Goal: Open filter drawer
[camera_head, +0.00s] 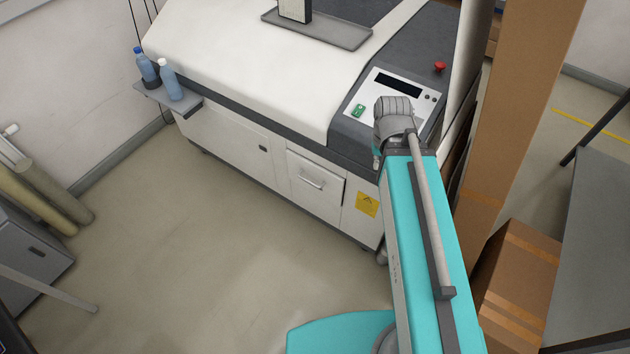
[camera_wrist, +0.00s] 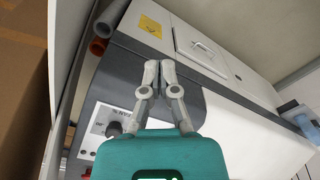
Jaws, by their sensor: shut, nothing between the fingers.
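The filter drawer (camera_head: 316,198) is a pale panel low in the front of the white machine, with a bar handle (camera_head: 312,184). It looks shut, with a dark line along its top and right edges. In the wrist view the drawer (camera_wrist: 197,50) shows beyond the fingers, turned over, with its handle (camera_wrist: 203,47) on it. My gripper (camera_wrist: 160,64) is shut and empty, its fingertips together in front of the machine's dark edge. It is apart from the handle, which lies up and to the right of it there. In the head view I cannot make out the fingers.
A yellow warning label (camera_head: 367,204) is right of the drawer. The control panel (camera_head: 397,98) and red button (camera_head: 440,66) are on top. Bottles (camera_head: 170,82) stand on a side shelf (camera_head: 187,106). Boxes (camera_head: 518,285) crowd the right. The floor (camera_head: 210,240) before the drawer is clear.

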